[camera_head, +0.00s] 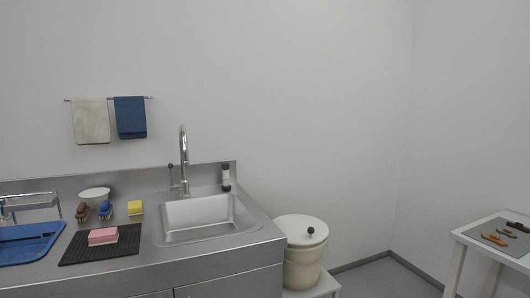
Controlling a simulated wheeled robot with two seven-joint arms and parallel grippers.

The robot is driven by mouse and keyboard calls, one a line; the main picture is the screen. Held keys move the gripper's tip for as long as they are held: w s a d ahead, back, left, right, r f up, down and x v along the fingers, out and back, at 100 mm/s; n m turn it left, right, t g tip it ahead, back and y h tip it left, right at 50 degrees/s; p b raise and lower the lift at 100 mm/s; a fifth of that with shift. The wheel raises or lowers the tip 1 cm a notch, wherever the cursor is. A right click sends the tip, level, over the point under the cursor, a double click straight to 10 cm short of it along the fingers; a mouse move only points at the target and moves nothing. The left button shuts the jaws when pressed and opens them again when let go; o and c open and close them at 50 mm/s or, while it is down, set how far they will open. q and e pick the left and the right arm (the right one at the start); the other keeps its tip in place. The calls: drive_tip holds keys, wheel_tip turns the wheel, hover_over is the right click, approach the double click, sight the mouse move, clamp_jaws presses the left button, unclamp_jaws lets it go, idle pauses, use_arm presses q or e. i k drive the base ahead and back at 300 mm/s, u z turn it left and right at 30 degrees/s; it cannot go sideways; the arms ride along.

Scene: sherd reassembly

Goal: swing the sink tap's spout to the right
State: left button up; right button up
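The sink tap (184,165) is a tall chrome tap standing at the back edge of the sink. Its upper part curves over at the top, and the spout appears to point forward over the basin, though its exact angle is hard to tell. A small dark knob shows just left of the tap. The sink basin (196,214) is empty, set in a steel counter. Neither of my grippers is in view.
A lidded cream bin (301,252) stands right of the counter.

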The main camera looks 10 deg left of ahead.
sight(184, 157)
drive_tip(key=z, duration=0.45)
drive_tip(key=i, duration=1.05)
drive_tip(key=u, duration=0.45)
drive_tip(key=i, duration=0.75)
drive_tip(key=u, duration=0.5)
